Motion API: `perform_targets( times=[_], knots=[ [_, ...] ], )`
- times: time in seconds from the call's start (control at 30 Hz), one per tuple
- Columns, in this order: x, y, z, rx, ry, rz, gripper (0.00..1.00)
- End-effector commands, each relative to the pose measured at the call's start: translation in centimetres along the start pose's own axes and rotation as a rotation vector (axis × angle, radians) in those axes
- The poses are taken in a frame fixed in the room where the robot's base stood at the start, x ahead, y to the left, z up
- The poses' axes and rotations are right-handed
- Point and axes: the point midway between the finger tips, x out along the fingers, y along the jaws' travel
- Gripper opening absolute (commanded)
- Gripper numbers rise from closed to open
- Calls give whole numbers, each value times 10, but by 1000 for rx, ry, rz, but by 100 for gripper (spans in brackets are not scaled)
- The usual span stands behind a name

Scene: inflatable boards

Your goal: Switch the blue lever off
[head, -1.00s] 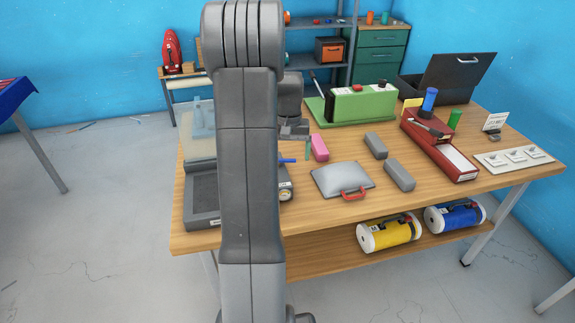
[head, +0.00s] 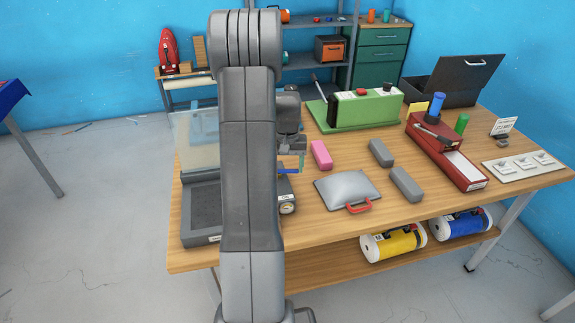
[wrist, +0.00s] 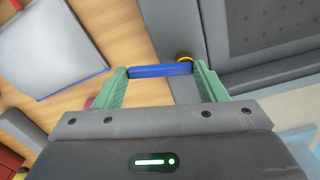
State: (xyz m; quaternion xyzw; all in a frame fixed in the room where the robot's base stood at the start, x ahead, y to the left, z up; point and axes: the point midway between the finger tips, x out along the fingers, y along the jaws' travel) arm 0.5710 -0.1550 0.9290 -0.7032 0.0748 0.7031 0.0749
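The blue lever (head: 289,170) sticks out to the right from behind my arm, at the grey machine (head: 200,238) on the table's left side. In the wrist view the blue lever (wrist: 160,70) lies crosswise between the tips of my two green fingers. My gripper (head: 294,160) is right at the lever, partly hidden by my arm in the head view. In the wrist view my gripper (wrist: 161,72) has its fingers wide apart, one near each end of the lever. I cannot tell whether they touch it. The lever's base is hidden.
A clear panel (head: 193,135) stands on the grey machine, with a gauge (head: 287,208) at its front. A silver pad with a red handle (head: 346,188), a pink block (head: 321,155) and grey blocks (head: 406,184) lie to the right. A green machine (head: 365,108) stands behind.

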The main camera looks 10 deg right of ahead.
Motion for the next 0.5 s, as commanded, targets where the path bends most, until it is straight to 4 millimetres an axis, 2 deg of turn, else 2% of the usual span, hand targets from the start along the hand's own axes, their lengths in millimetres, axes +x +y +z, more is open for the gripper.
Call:
perform_targets(
  times=[0.17, 0.5],
  knots=[
    [0, 0, -1, -36, 0, 0, 43],
    [0, -1, -8, -250, 1, 0, 43]
  ],
)
